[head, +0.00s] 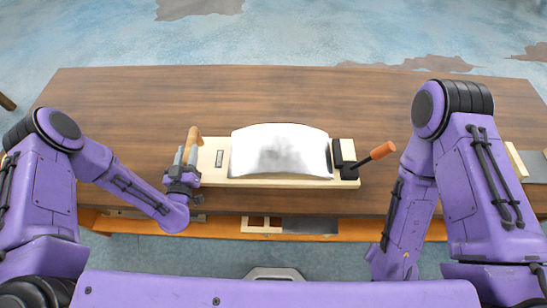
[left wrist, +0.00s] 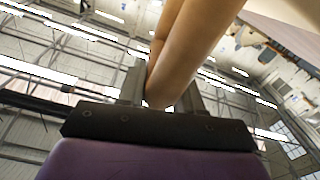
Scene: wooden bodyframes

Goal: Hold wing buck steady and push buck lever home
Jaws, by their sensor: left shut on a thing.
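The wing buck (head: 212,178) is a pale wooden base lying along the table's front part. A curved white wing panel (head: 280,150) with a grey smudge rests on it. The buck lever (head: 382,151) has an orange grip and leans up and to the right from a black block at the buck's right end. A tan wooden handle (head: 193,138) stands at the buck's left end. My left gripper (head: 186,160) is shut on this handle, which also shows between the fingers in the left wrist view (left wrist: 185,55). My right gripper is not in view; its forearm hangs right of the lever.
The brown wooden table (head: 330,90) is clear behind the buck. Pale and grey pieces (head: 530,165) lie at its far right, partly hidden by my right arm. An orange-edged shelf with a pale frame (head: 262,225) shows below the front edge.

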